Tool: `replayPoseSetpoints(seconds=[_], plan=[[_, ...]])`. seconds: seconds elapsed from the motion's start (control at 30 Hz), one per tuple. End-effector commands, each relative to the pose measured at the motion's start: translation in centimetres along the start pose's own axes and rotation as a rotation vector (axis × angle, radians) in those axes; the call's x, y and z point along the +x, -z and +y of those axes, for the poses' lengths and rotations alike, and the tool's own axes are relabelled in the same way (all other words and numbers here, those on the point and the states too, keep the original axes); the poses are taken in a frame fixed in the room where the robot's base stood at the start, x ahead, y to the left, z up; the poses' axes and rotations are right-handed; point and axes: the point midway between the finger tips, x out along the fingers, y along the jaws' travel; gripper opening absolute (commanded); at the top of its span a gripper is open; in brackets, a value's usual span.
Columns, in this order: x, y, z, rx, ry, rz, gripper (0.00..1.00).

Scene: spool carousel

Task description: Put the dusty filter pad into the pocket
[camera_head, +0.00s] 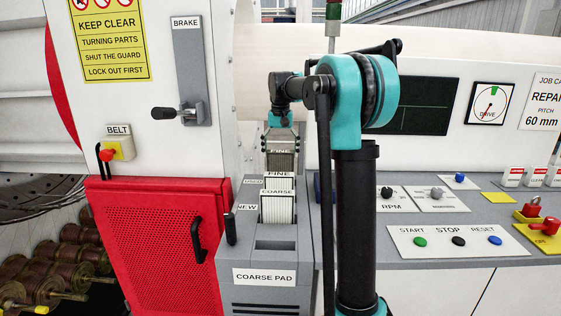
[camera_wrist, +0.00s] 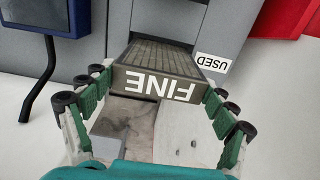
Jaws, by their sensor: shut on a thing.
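The dusty filter pad (camera_wrist: 162,58) is a dark grey, ribbed block with a FINE label on its near edge, upside down in the wrist view. It shows in the head view as a grey block (camera_head: 281,160) below my gripper (camera_head: 282,140). My gripper (camera_wrist: 160,88) is shut on the pad, with green-lined fingers at its two sides. A USED label (camera_wrist: 214,63) is beside the pad on a grey surface; it also shows in the head view (camera_head: 254,182).
A NEW label (camera_head: 246,207) is at left. A red guard door (camera_head: 150,240) stands left, a button console (camera_head: 420,258) right.

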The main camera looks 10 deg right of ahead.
Motion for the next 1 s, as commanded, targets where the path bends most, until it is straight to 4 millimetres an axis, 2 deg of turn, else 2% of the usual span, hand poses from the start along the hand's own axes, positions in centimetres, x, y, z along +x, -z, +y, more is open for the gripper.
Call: replayPoseSetpoints(seconds=[0.2,0.6,0.63,0.73,1.0], plan=[[2.9,0.0,0.0,0.000,0.000,0.000,0.38],[3.4,0.0,0.0,0.000,0.000,0.000,0.38],[3.4,0.0,0.0,0.000,0.000,0.000,0.89],[3.4,0.0,0.0,0.000,0.000,0.000,1.00],[3.4,0.0,0.0,0.000,0.000,0.000,1.00]])
